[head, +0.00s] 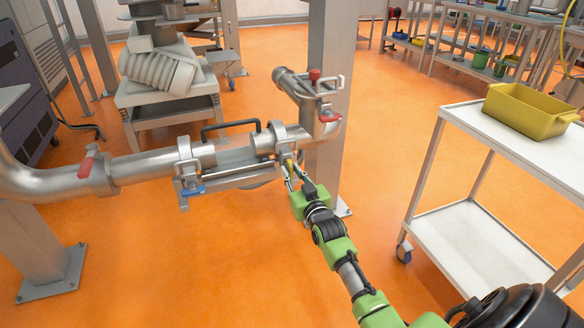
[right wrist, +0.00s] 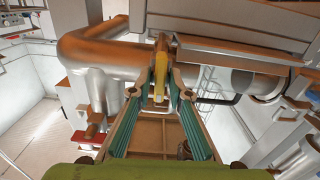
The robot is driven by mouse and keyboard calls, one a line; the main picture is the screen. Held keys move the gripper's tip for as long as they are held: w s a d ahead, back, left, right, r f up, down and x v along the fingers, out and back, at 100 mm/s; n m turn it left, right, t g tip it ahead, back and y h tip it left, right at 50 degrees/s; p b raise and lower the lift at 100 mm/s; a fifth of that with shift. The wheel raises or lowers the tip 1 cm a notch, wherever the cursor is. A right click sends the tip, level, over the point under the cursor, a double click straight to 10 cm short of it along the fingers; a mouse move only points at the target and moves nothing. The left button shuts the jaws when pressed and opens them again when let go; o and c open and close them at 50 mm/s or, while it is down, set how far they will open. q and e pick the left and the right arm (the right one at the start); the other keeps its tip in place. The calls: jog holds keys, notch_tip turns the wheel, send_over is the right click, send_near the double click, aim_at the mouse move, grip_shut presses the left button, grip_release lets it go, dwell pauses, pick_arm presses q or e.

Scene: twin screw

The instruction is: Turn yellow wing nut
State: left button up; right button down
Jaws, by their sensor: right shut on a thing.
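The yellow wing nut (right wrist: 161,82) shows in the right wrist view between the two fingertips of my right gripper (right wrist: 160,92). The gripper is shut on it. In the head view, the green right arm reaches up to the steel pipe, and my right gripper (head: 291,172) is at the clamp (head: 281,138) near the pipe's right end. Only a small yellow bit of the wing nut (head: 289,163) shows there, partly hidden by the fingers. A blue wing nut (head: 193,191) sits at the left clamp. My left gripper is not in view.
The steel pipe (head: 148,164) runs across the front, with red-handled fittings (head: 86,165) and a black handle (head: 230,127). A grey post (head: 331,100) stands right behind. A white cart (head: 478,239) with a yellow bin (head: 529,109) stands at right. Orange floor between is clear.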

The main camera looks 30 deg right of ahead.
jog(key=m+p, duration=0.2)
jog(key=m, duration=0.3)
jog(key=shift+m, duration=0.3)
jog(key=shift+m+p, duration=0.4)
jog(key=shift+m, duration=0.7)
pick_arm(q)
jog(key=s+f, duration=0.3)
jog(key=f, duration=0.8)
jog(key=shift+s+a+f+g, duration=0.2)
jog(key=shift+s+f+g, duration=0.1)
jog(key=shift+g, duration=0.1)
pick_arm(e)
jog(key=shift+m, duration=1.2)
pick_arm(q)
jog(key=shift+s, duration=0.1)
pick_arm(e)
jog(key=c, duration=2.1)
grip_release()
jog(key=shift+c, duration=0.2)
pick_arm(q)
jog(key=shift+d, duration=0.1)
pick_arm(e)
jog(key=shift+s, duration=0.1)
jog(key=v, duration=1.1)
jog(key=shift+s, duration=0.4)
